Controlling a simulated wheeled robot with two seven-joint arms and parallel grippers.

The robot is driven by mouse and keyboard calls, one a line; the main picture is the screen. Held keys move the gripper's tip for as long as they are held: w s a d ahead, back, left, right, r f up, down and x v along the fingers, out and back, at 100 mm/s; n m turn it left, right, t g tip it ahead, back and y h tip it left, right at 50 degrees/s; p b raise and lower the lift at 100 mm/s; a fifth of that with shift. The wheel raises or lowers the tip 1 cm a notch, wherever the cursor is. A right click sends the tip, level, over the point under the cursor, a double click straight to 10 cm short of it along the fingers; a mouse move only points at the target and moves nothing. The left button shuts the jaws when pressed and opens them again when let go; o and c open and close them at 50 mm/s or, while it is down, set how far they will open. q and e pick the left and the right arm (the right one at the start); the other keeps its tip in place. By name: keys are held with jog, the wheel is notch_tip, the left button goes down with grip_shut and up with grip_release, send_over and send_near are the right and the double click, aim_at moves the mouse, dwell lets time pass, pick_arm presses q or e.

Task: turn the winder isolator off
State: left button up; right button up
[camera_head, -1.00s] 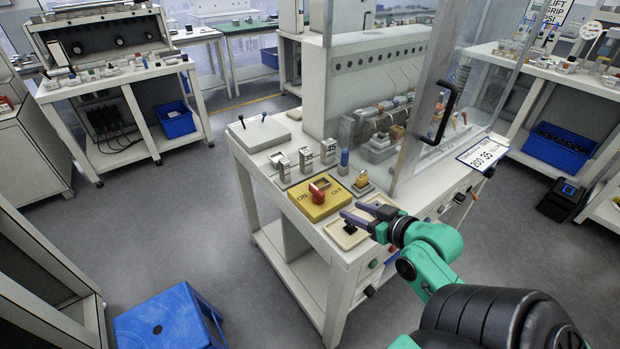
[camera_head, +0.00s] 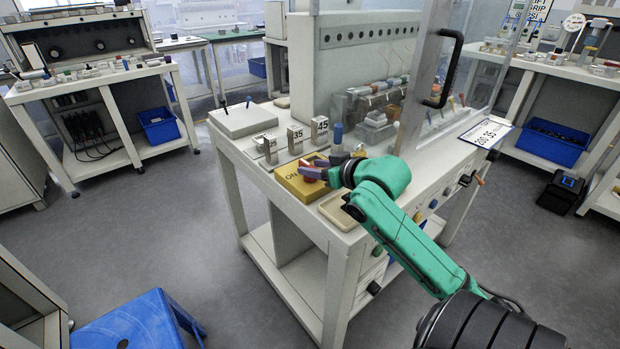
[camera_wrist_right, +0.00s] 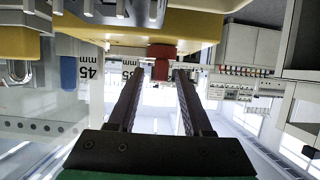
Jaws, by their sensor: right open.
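The winder isolator is a yellow box (camera_head: 291,187) with an ON label, at the left part of the white machine bench. Its red knob (camera_head: 309,178) is mostly hidden by my right gripper in the head view. In the right wrist view the yellow box (camera_wrist_right: 195,25) hangs at the top, and the red knob (camera_wrist_right: 161,53) shows between and just beyond the fingertips. My right gripper (camera_head: 312,170) is open, one finger on either side of the knob; I cannot tell if they touch it. My left gripper is not in view.
Metal blocks marked 35 (camera_head: 295,138) and 45 (camera_head: 319,132) stand behind the isolator. A beige tray (camera_head: 337,211) lies right of it, under my arm. A clear guard door with a black handle (camera_head: 446,70) rises at the right. A blue stool (camera_head: 130,322) is at front left.

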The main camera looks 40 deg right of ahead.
jog(key=shift+x, duration=0.95)
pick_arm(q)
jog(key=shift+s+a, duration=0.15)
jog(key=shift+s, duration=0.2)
pick_arm(e)
grip_shut()
